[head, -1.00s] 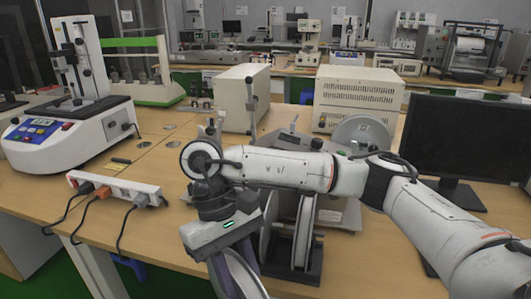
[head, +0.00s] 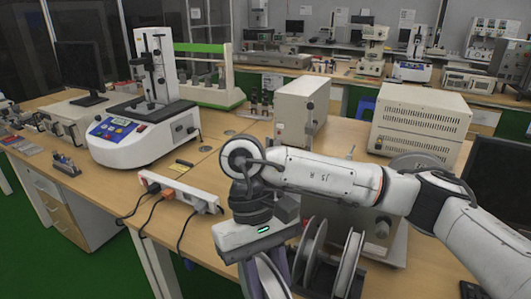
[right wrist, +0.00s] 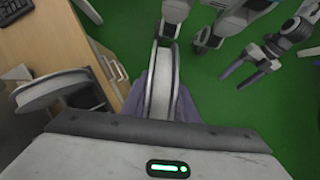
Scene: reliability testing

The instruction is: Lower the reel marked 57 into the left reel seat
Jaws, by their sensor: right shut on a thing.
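My right gripper (head: 266,277) points down in front of the table edge in the head view. It is shut on a pale reel (right wrist: 160,85), which stands on edge between its purple fingers in the right wrist view. No number on this reel is readable. Two reels stand upright on a dark stand to its right in the head view, a left one (head: 310,258) and a right one (head: 349,266). I cannot make out an empty seat. My left gripper (right wrist: 248,72) shows at the upper right of the right wrist view, open and empty above the green floor.
A power strip (head: 180,191) with plugged cables lies along the table's front edge, left of my right arm. A cream box instrument (head: 302,112), a larger vented unit (head: 420,122) and a white tester (head: 130,140) stand behind. Another reel (head: 415,162) shows partly behind my arm.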

